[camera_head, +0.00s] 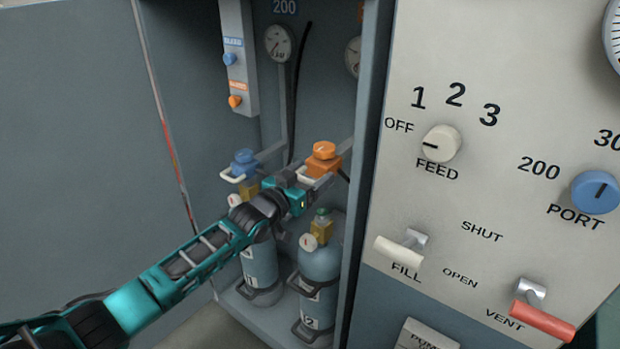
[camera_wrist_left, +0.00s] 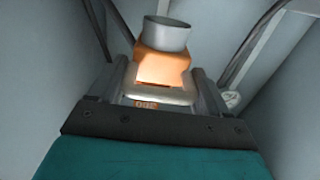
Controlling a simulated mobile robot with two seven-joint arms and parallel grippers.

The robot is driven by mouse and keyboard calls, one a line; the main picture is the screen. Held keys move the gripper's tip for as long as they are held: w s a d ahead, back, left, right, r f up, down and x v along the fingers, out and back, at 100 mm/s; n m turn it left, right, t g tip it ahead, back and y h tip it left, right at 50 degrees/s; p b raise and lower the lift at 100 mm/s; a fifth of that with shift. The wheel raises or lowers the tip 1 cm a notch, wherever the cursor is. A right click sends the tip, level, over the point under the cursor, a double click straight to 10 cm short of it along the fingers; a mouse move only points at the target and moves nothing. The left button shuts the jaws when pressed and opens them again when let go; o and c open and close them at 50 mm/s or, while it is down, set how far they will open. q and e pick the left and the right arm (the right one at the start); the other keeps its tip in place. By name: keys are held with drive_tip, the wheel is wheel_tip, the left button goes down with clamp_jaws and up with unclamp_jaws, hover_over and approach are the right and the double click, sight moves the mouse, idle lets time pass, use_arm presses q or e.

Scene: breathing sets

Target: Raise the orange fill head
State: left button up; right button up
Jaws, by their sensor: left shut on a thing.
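The orange fill head (camera_head: 323,160) is in the cabinet at the centre of the head view, above the right-hand cylinder (camera_head: 320,262). It has an orange knob on top and a pale handle at its front. In the left wrist view the orange body (camera_wrist_left: 163,70) shows close up, with a grey cylindrical end. My left gripper (camera_head: 309,184) reaches in from the left and is shut on the fill head's pale handle (camera_wrist_left: 160,96). The fill head is apart from the green-topped valve (camera_head: 321,222) below it. My right gripper is not in view.
A blue fill head (camera_head: 244,162) with its own pale handle hangs left, by the other cylinder (camera_head: 260,262). A bleed panel (camera_head: 238,60) is on the cabinet's back wall. The control panel (camera_head: 460,180) with FEED, PORT, FILL and VENT controls stands close on the right.

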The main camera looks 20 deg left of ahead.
use_arm(q)
drive_tip(key=shift+w+r+p, duration=0.1)
drive_tip(key=shift+r+p, duration=0.2)
drive_tip(key=shift+r, duration=1.05)
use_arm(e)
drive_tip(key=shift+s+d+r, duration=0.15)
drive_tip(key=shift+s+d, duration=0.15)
use_arm(q)
drive_tip(key=o, duration=1.3)
drive_tip(key=shift+c, duration=0.2)
drive_tip(key=shift+o, duration=1)
drive_tip(key=shift+f, duration=0.25)
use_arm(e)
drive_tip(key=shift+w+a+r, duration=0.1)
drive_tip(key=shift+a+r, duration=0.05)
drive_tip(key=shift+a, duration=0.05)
use_arm(q)
drive_tip(key=p+v, duration=0.2)
drive_tip(key=v, duration=1.1)
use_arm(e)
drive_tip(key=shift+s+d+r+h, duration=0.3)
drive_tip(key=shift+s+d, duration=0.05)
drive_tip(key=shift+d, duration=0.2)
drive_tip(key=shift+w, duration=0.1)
